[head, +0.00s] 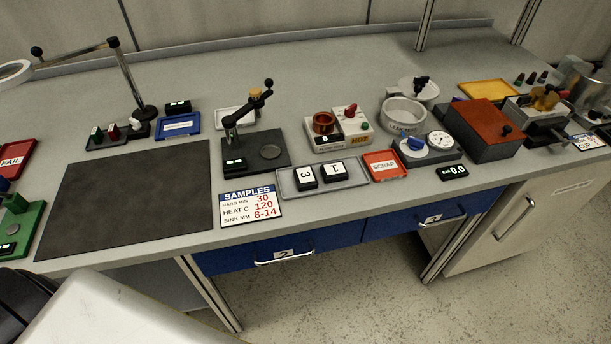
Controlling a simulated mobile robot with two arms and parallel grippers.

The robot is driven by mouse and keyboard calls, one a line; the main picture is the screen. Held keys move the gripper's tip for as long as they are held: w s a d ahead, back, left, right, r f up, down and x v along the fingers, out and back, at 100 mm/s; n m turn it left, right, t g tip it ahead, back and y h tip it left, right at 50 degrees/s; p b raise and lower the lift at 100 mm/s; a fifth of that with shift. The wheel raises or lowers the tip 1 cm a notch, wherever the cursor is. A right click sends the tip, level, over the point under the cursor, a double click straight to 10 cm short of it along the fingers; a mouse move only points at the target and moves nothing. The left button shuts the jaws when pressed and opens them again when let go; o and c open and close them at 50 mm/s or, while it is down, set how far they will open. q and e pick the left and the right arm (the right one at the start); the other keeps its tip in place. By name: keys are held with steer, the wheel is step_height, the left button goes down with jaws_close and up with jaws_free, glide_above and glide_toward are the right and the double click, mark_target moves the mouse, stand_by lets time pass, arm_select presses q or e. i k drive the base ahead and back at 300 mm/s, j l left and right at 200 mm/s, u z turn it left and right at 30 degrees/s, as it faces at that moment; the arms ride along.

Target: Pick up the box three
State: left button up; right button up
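The box three (305,178) is a small black box with a white label marked 3. It sits in the left part of a shallow grey tray (354,181) near the front edge of the bench. A like black box marked 1 (334,172) sits close to its right in the same tray. Neither of my grippers shows in the head view.
A red SCRAP tray (384,165) lies right of the grey tray. A SAMPLES card (250,202) lies to its left. A black lever press (256,153) and a HOT heater unit (338,128) stand behind. A dark mat (130,200) lies bare at left.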

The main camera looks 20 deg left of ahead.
mark_target(304, 178)
steer(key=k+j+z, duration=0.1)
steer(key=j+z, duration=0.2)
steer(key=k+j+z, duration=0.15)
steer(key=j+z, duration=0.15)
steer(key=j, duration=0.15)
steer(key=k+j+z, duration=0.15)
steer(key=j+z, duration=0.15)
steer(key=k+j+z, duration=0.3)
steer(key=i+j, duration=0.1)
